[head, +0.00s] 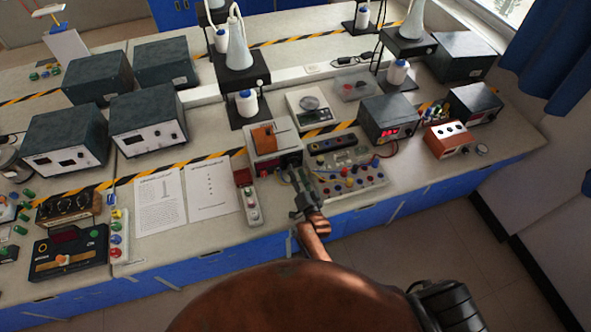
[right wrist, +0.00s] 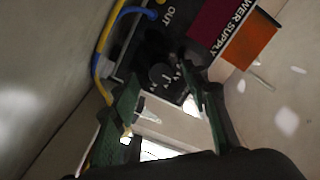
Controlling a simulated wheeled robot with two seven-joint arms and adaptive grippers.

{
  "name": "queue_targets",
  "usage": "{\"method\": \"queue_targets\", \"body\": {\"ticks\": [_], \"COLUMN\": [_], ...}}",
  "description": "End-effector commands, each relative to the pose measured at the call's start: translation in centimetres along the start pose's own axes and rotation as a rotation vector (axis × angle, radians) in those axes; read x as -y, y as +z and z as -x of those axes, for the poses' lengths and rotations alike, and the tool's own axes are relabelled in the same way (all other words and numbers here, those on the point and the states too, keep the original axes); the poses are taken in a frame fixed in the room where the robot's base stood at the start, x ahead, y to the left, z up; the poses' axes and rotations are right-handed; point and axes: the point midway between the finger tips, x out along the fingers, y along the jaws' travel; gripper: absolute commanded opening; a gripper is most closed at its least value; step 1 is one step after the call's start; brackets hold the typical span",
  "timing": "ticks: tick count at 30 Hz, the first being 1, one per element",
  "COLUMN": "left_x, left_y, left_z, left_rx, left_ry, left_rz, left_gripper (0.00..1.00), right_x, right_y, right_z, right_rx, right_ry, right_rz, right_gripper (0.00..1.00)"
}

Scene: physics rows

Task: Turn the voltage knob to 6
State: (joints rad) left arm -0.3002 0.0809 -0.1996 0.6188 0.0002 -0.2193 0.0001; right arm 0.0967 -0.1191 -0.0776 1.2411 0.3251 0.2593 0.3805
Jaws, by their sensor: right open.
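The power supply (head: 286,136) is a small pale box with a dark front panel and an orange-brown patch on top, near the front edge of the bench. In the right wrist view its dark panel carries a black round knob (right wrist: 160,74), with "OUT" and "POWER SUPPLY" lettering nearby. My right gripper (head: 293,174) is in front of the panel. In the right wrist view the open fingers (right wrist: 162,92) stand on either side of the knob; I cannot tell whether they touch it. The knob's setting is not readable. My left gripper is not in view.
A board with coloured terminals (head: 350,178) lies right of my right gripper. A strip with a red block and buttons (head: 248,203) is to the left, beside paper sheets (head: 212,189). A digital scale (head: 312,105) stands behind. Yellow and blue cables (right wrist: 103,45) run beside the panel.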

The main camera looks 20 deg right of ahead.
Motion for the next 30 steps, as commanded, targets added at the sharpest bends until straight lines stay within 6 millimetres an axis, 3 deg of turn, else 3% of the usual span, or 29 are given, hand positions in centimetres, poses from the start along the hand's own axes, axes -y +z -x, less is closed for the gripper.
{"method": "queue_targets", "body": {"ticks": [6,12,30], "left_x": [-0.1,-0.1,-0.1], "left_y": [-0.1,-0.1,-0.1], "left_z": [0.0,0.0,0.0], "left_rx": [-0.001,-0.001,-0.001], "left_ry": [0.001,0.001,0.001], "left_rz": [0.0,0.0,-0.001], "left_gripper": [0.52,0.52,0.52], "right_x": [-0.1,0.0,0.1], "right_y": [0.1,0.2,0.5], "right_z": [3.4,5.4,6.1], "right_rx": [0.001,0.002,0.005], "right_ry": [0.002,0.002,0.003], "right_rz": [0.0,-0.001,-0.006], "right_gripper": [0.42,0.42,0.42]}}
